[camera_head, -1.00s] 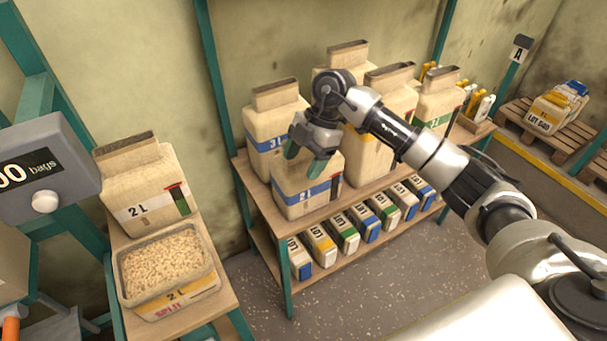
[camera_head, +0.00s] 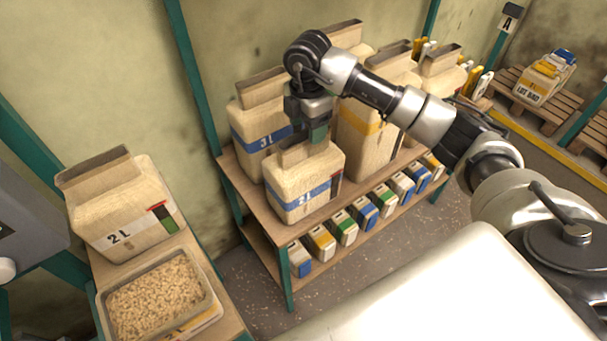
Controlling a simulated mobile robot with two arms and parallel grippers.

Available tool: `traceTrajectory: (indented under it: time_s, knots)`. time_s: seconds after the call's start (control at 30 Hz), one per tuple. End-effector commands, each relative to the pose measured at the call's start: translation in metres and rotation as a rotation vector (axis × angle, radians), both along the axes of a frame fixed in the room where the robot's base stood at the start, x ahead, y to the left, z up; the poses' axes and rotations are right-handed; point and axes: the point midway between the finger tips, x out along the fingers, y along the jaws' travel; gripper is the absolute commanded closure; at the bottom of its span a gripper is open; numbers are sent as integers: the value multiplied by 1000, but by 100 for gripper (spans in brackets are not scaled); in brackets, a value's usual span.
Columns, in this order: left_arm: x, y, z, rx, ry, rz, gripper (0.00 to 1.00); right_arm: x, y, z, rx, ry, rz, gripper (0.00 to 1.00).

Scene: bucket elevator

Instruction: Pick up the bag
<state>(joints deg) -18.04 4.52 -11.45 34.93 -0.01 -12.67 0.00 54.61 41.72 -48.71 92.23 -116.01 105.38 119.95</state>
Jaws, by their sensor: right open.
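A beige bag with a blue band marked 2 L (camera_head: 303,188) stands upright at the front of the wooden shelf. My right gripper (camera_head: 306,130) is open, pointing down right over this bag's top, with its green fingertips at or just above the neck. The gripper partly hides the neck, and I cannot tell whether the fingers touch it. Behind it stand a blue-banded 3 L bag (camera_head: 256,128), a yellow-banded bag (camera_head: 366,130) and further bags, partly hidden by my right arm. My left gripper is out of view.
Small coloured packs (camera_head: 345,228) line the lower level of the shelf (camera_head: 268,207). On the left stand is another 2 L bag (camera_head: 125,215) behind a tub of pellets (camera_head: 155,300). Pallets (camera_head: 540,100) lie at the far right. Teal posts (camera_head: 193,75) frame the shelf.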

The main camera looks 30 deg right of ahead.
Motion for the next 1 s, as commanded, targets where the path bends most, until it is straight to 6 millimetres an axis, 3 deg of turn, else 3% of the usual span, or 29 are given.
traceTrajectory:
  time_s: [0.33,0.67,1.0]
  knots:
    - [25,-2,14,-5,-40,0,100,-5,0,-45,0,3,0,34]
    - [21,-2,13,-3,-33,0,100,-5,0,-52,0,0,0,36]
    - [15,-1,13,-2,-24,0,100,-5,0,-52,0,-1,0,88]
